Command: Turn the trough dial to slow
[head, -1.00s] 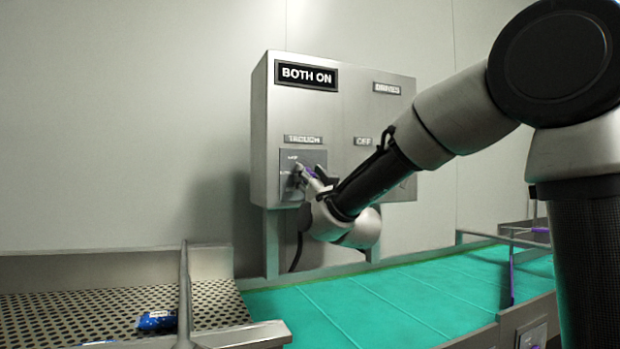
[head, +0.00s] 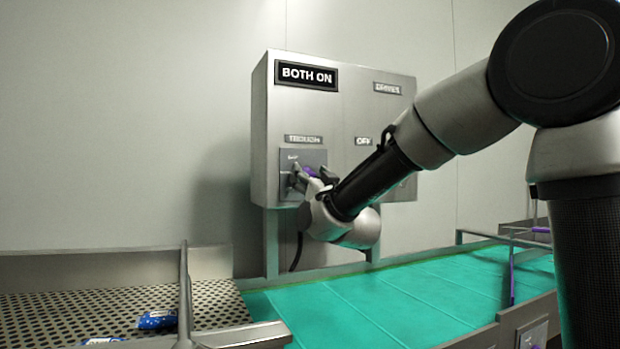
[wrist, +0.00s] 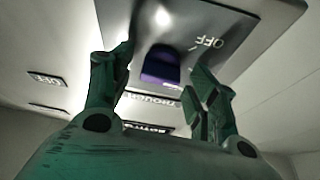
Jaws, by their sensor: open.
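The trough dial is a purple knob (wrist: 160,66) on a grey metal plate (wrist: 226,22) marked OFF near one corner in the wrist view. In the head view its plate (head: 288,158) sits under the TROUGH label (head: 303,139) on the control box, and only a bit of purple (head: 310,172) shows past my fingers. My gripper (head: 311,176) is at the plate. In the wrist view my gripper (wrist: 162,72) is open, with one finger on each side of the knob and gaps visible. I cannot tell which mark the knob points to.
The grey control box (head: 335,112) bears a BOTH ON sign (head: 307,76) and an OFF label (head: 363,141); my arm covers its lower right. Below run a green belt (head: 350,306) and a perforated trough (head: 70,312) with blue packets (head: 157,320).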

